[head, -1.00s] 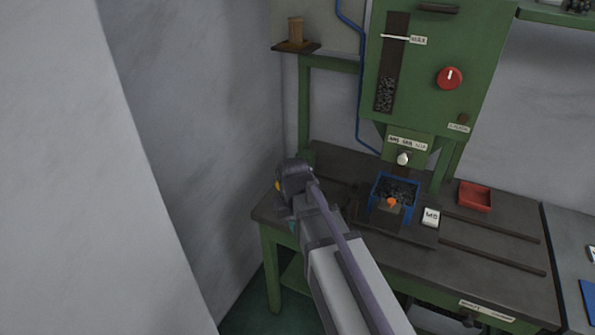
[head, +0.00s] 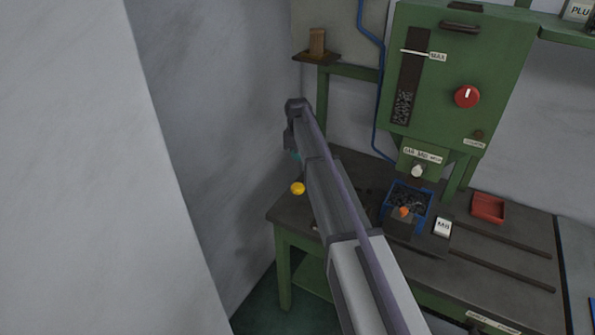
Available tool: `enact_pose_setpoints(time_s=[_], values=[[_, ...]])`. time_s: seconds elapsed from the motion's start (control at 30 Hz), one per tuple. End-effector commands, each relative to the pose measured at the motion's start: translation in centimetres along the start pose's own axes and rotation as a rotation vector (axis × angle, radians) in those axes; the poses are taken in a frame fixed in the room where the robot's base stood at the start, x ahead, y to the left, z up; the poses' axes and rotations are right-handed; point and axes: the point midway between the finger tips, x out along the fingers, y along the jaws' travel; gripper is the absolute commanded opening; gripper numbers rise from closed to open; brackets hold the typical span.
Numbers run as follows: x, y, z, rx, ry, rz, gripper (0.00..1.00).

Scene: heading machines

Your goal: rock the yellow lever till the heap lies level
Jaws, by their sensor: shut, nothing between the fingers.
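The yellow lever's round knob (head: 298,188) shows at the left end of the bench, left of my forearm. The rest of the lever is hidden behind my arm. A blue bin (head: 428,212) stands under the green machine's spout and holds a heap of small dark parts (head: 408,196). The heap's surface is too small to judge as level or not. My gripper (head: 296,156) is mostly hidden by my arm; a small teal part shows above the knob in the picture, apart from it. It is shut and empty.
The green machine (head: 480,50) has a sight window with a MAX mark and a red knob (head: 467,96). An orange piece (head: 403,212) sits at the bin's front. A wall stands close on the left.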

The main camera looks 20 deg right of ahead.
Motion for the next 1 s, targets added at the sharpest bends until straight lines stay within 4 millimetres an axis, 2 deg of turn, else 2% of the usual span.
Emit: enact_pose_setpoints(time_s=[0.03,0.17,0.4,0.6,0.73,1.0], values=[[1.2,0.0,0.0,0.000,0.000,0.000,0.00],[3.7,0.0,0.0,0.001,0.000,0.000,0.00],[9.1,0.0,0.0,0.001,0.000,0.000,0.00],[12.8,0.0,0.0,0.001,0.000,0.000,0.00],[13.6,0.0,0.0,0.001,0.000,0.000,0.00],[13.4,0.0,0.0,0.001,0.000,0.000,0.00]])
